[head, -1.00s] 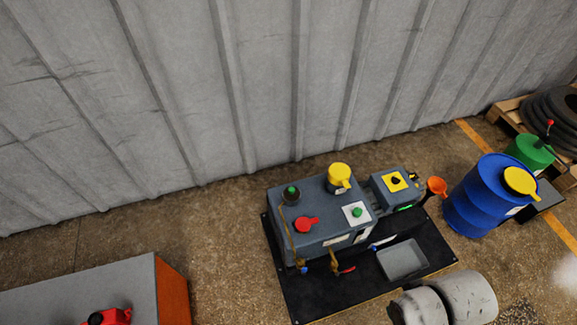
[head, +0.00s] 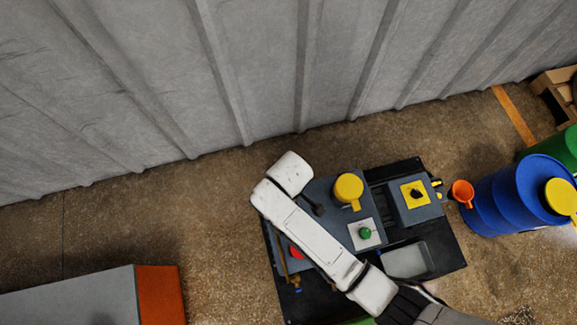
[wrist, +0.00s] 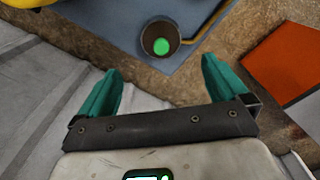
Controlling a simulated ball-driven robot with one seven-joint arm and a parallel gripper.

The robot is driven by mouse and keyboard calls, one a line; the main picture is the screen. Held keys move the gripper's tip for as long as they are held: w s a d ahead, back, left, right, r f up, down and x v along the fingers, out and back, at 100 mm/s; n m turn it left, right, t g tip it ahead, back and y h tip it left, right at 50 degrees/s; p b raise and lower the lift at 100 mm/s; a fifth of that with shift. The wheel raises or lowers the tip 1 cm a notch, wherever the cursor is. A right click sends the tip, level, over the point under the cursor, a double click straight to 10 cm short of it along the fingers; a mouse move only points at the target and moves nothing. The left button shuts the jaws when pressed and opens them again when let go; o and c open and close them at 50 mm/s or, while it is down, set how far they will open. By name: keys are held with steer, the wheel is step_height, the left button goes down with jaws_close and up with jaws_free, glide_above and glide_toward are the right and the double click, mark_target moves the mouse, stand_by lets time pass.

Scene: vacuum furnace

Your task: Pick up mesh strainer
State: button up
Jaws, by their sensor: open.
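A dark round cup with a bright green middle (wrist: 160,42) stands on the blue-grey machine top in the wrist view. It may be the mesh strainer, but no mesh can be made out. My gripper (wrist: 160,66) is open and empty, with its two green fingers apart. The cup shows just beyond the gap between the fingertips, roughly centred, and nothing is held. In the head view my white arm lies across the left part of the machine (head: 325,190) and covers much of the cup's spot. The fingers cannot be made out there.
A yellow cap (head: 348,188), a green knob (head: 365,233) and a red knob (head: 296,253) stand on the machine. A grey tray (head: 405,260), an orange funnel (head: 462,192) and a blue drum (head: 515,195) are to the right. The corrugated wall (head: 250,70) is behind.

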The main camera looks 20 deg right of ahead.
step_height(320, 180, down, 5)
steer(key=shift+r+b, duration=0.2)
steer(key=shift+b, duration=0.25)
steer(key=shift+a+f+b, duration=0.15)
steer(key=shift+f+b, duration=0.5)
steer(key=shift+f, duration=2.05)
steer(key=c, duration=1.1)
steer(key=shift+r, duration=0.1)
